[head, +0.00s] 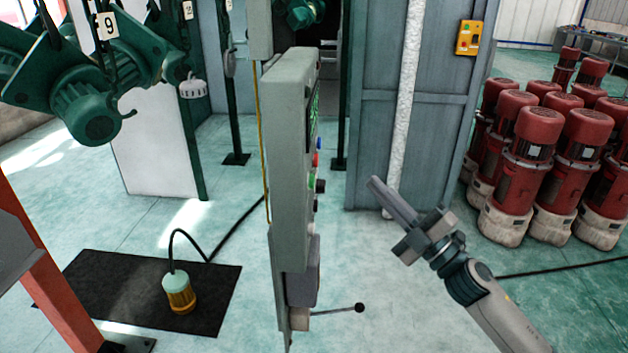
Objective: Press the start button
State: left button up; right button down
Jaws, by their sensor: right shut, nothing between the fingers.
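A grey control panel (289,165) stands upright in the middle of the head view, seen nearly edge-on. Its face is turned to the right and carries a lit green display (313,105) and several small knobs and buttons. Blue, red, green and black ones (317,159) stick out from its edge. I cannot tell which of them is the start button. My right gripper (377,186) is shut and empty, to the right of the panel and apart from it, its fingers pointing up and left. My left gripper is not in view.
A lever with a black knob (359,308) sticks out rightward low on the panel. Red and white motors (534,160) stand at the right. Green hoists (85,95) hang at upper left. A yellow switch box (468,38) is on the blue-grey cabinet. A black mat (90,285) lies left.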

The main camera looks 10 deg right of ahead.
aim_at(312, 181)
jog(key=shift+a, duration=0.1)
jog(key=w+a+p, duration=0.2)
jog(key=a, duration=0.6)
jog(key=shift+w+a, duration=0.2)
jog(key=shift+w, duration=0.05)
